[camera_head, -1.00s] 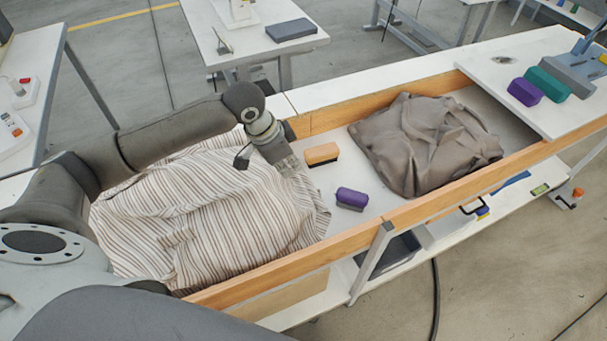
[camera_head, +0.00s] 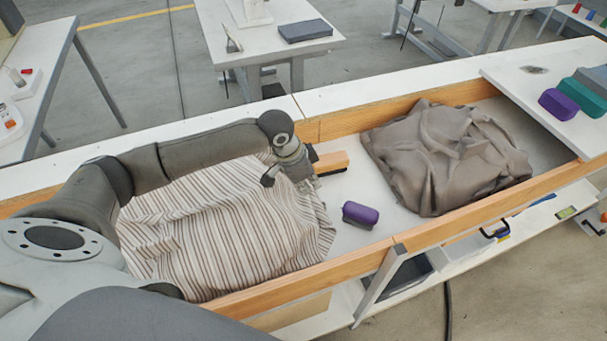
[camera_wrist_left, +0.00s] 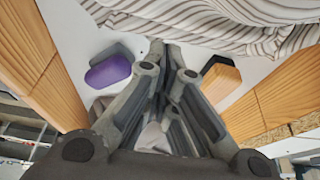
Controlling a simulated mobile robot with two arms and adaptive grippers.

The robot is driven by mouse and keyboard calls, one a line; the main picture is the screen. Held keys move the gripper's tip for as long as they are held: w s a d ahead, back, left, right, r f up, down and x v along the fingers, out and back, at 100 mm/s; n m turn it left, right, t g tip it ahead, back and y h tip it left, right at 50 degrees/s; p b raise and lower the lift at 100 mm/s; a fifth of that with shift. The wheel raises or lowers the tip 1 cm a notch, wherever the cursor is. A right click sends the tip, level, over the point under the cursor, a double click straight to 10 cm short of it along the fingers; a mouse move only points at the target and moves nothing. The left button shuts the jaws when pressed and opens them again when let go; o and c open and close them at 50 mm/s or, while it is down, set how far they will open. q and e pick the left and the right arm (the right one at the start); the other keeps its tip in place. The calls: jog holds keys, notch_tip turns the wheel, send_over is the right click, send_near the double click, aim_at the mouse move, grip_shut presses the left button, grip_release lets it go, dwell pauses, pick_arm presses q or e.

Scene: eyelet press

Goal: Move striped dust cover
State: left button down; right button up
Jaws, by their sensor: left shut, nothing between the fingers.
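The striped dust cover (camera_head: 225,230) lies crumpled in the left part of the long wood-sided bench in the head view. It also shows along the top of the left wrist view (camera_wrist_left: 215,22). My left gripper (camera_head: 304,184) is at the cover's right end, its fingers pointing down. In the left wrist view its fingers (camera_wrist_left: 166,48) are together with nothing between them, close to the cloth's edge. In the head view I cannot tell whether the tips touch the cloth. My right gripper is in neither view.
A wood-backed brush (camera_head: 331,162) lies just right of my left gripper. A purple block (camera_head: 360,214) lies nearby on the white surface. A grey-brown cloth (camera_head: 440,160) is heaped farther right. Wooden rails (camera_head: 300,282) border the bench. White floor shows between the cloths.

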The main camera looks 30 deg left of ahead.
aim_at(299, 210)
pick_arm(q)
jog(key=x, duration=0.4)
jog(key=s+a, duration=0.1)
jog(key=s+a+p, duration=0.1)
jog(key=shift+s+a+r, duration=0.3)
jog(key=shift+s+r, duration=0.05)
jog(key=shift+s+a+f, duration=0.1)
jog(key=shift+s+a, duration=0.05)
